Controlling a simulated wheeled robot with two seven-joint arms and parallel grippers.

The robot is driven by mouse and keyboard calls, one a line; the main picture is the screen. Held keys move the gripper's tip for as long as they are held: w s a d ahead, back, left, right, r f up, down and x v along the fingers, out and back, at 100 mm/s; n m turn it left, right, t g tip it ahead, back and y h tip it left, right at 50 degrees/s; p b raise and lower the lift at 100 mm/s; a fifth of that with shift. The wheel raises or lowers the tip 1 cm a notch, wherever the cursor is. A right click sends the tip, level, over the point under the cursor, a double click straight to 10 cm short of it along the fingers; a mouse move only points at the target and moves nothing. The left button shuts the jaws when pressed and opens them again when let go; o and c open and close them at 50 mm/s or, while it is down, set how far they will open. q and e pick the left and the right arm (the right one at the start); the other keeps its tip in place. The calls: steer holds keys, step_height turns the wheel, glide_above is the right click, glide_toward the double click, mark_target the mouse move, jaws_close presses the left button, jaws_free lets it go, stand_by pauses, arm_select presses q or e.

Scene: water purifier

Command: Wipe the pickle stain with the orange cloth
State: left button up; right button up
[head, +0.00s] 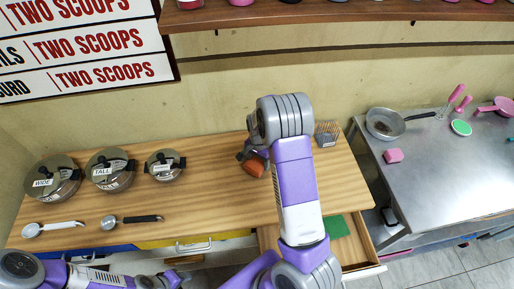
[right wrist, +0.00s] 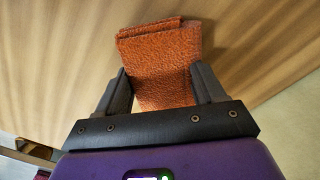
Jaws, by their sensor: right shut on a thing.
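The orange cloth (head: 254,166) is a folded, textured piece near the back middle of the wooden counter. My right gripper (head: 246,153) is shut on it, and my own arm hides part of the grip in the head view. In the right wrist view the cloth (right wrist: 162,62) sits between the two dark fingers (right wrist: 162,92) and extends beyond their tips, over wood grain. I cannot tell whether it touches the counter. No pickle stain shows in either view. My left arm lies along the lower left edge, and its gripper is not visible.
Three lidded pots (head: 109,170) and two measuring scoops (head: 130,220) stand on the left of the wooden counter (head: 210,195). A wire holder (head: 327,133) is at its back right. An open drawer (head: 359,237) holds a green item. A metal table (head: 440,180) bears a pan (head: 386,124).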

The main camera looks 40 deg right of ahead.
steer(key=shift+s+r+p, duration=0.2)
steer(key=shift+r+p, duration=0.1)
steer(key=shift+r, duration=0.25)
steer(key=shift+s+r+p, duration=0.15)
steer(key=shift+r+p, duration=0.15)
steer(key=shift+r, duration=0.25)
steer(key=shift+w+r+p, duration=0.15)
steer(key=shift+r+p, duration=0.5)
steer(key=shift+r, duration=0.05)
steer(key=shift+r+p, duration=1.05)
steer(key=shift+r, duration=0.25)
